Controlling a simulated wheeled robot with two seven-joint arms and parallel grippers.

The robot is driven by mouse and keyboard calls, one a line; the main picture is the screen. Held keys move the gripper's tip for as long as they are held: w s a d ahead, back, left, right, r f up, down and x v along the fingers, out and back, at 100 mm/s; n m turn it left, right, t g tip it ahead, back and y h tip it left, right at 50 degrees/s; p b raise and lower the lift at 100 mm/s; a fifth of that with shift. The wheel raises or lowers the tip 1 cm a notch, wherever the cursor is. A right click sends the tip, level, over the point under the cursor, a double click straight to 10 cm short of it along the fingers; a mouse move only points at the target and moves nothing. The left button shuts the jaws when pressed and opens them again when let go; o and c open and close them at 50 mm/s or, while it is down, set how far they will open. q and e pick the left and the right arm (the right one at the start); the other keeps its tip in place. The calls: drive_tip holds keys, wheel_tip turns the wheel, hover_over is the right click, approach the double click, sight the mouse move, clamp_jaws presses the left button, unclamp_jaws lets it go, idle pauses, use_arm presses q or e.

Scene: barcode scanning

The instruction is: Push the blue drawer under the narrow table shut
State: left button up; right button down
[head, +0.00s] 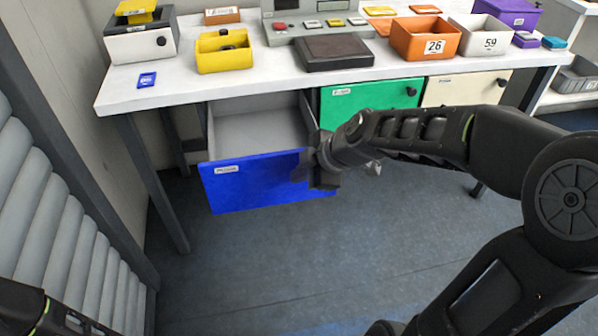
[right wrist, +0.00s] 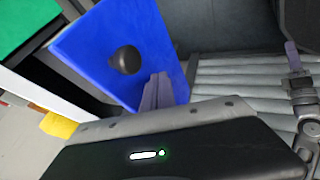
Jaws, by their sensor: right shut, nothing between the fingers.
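The blue drawer (head: 245,186) is pulled out under the left end of the narrow table (head: 180,90), its inside showing empty where visible. Its front with a dark round knob (right wrist: 125,60) also shows in the right wrist view. My right gripper (head: 303,165) is shut and empty at the right part of the blue front. In the right wrist view its fingers (right wrist: 157,92) overlap the blue front beside the knob; I cannot tell whether they touch. My left gripper (right wrist: 291,55) shows at the right edge of the right wrist view, away from the drawer; its jaw state is unclear.
A green drawer (head: 368,100) and a cream drawer (head: 462,88) sit shut to the right. Bins and a dark scanner plate (head: 333,52) stand on the table. A grey slatted surface (head: 50,200) is at the left. The floor (head: 250,265) before the drawer is clear.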

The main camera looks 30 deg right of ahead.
drive_tip(key=shift+w, duration=0.25)
drive_tip(key=shift+w, duration=0.1)
